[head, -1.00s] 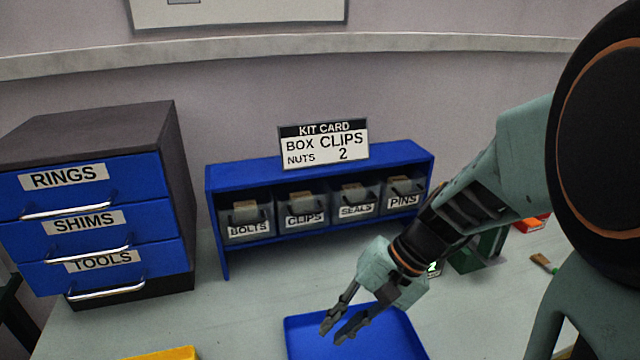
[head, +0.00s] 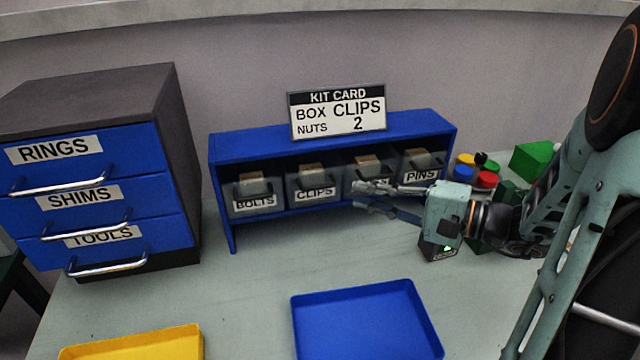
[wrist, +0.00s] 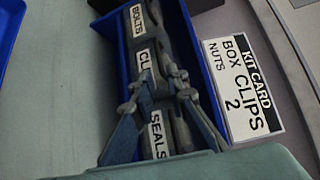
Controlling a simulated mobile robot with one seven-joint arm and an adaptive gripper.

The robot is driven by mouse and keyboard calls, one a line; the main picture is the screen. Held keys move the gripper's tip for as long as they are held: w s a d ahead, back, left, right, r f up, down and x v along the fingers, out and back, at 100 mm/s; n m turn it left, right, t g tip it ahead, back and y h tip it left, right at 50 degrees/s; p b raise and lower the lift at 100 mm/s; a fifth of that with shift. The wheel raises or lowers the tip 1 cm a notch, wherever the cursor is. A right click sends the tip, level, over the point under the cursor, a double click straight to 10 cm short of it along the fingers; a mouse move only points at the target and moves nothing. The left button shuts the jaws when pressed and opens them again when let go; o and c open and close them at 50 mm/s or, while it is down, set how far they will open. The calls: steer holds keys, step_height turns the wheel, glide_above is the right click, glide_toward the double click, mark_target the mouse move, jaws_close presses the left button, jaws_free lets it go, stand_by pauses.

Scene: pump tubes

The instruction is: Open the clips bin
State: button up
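The clips bin (head: 313,186) is a grey bin with a handle and a white CLIPS label, second from the left in the blue rack (head: 224,190). It also shows in the wrist view (wrist: 145,62), its label partly covered by a fingertip. My gripper (head: 360,197) is open and empty. It points left in front of the rack, just right of the clips bin and over the seals bin (head: 358,177), whose label it hides in the head view. I cannot tell whether a fingertip touches any bin. The clips bin sits in line with the others.
The bolts bin (head: 254,198) and pins bin (head: 418,167) flank the middle bins. A kit card (head: 338,112) stands on the rack. A blue tray (head: 366,318) and yellow tray (head: 135,345) lie in front. A drawer cabinet (head: 95,170) stands left. Coloured pieces (head: 476,170) sit right.

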mark_target(323, 188)
steer(key=x, duration=1)
steer(key=shift+s+a+f+p, duration=0.1)
steer(key=shift+p, duration=0.3)
jaws_close()
steer(key=shift+f+b, duration=0.1)
steer(key=shift+b, duration=0.2)
